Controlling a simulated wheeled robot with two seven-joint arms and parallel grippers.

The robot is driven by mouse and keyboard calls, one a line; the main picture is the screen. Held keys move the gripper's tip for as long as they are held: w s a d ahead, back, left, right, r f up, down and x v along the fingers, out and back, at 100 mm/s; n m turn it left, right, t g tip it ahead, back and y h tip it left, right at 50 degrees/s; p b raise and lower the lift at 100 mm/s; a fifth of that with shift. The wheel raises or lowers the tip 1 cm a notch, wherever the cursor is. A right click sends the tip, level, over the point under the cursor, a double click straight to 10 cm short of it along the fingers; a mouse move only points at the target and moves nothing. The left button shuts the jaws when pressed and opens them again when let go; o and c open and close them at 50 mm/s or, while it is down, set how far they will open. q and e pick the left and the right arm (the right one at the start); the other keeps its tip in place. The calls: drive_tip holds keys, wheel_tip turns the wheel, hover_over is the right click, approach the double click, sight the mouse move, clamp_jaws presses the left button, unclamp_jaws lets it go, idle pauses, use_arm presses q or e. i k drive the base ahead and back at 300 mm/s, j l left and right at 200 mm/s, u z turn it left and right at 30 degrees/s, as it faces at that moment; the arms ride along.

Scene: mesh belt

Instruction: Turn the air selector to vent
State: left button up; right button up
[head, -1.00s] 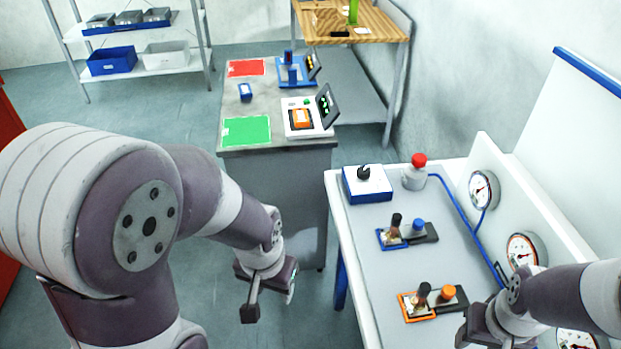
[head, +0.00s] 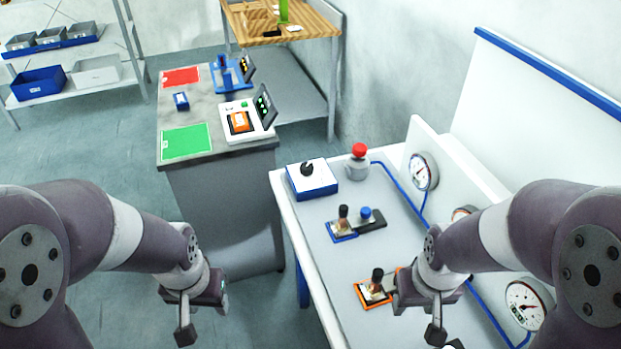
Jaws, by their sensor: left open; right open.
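The air selector (head: 311,182) appears to be the white-topped blue box with a black knob (head: 307,168) at the far left corner of the white bench (head: 320,245). The knob's pointing direction and any vent label are too small to read. My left gripper (head: 204,322) is open and empty, left of the bench over the floor, well short of the selector. My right gripper (head: 440,338) is open over the near part of the bench, right of and nearer than the selector. The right arm partly hides the orange-framed valve (head: 372,294).
A blue-framed valve (head: 343,230) and a red-capped bottle (head: 358,163) stand near the selector. Gauges (head: 423,172) and a blue hose (head: 400,190) line the bench's right side. A grey table (head: 215,160) with red and green mats stands behind at left.

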sight(305, 169)
drive_tip(key=i+j+z, duration=0.15)
drive_tip(key=i+j, duration=0.3)
drive_tip(key=i+j+z, duration=0.15)
drive_tip(key=i+j, duration=0.35)
drive_tip(key=i+j+z, duration=0.2)
drive_tip(key=i+j, duration=0.25)
drive_tip(key=j, duration=0.15)
drive_tip(key=z, duration=1.75)
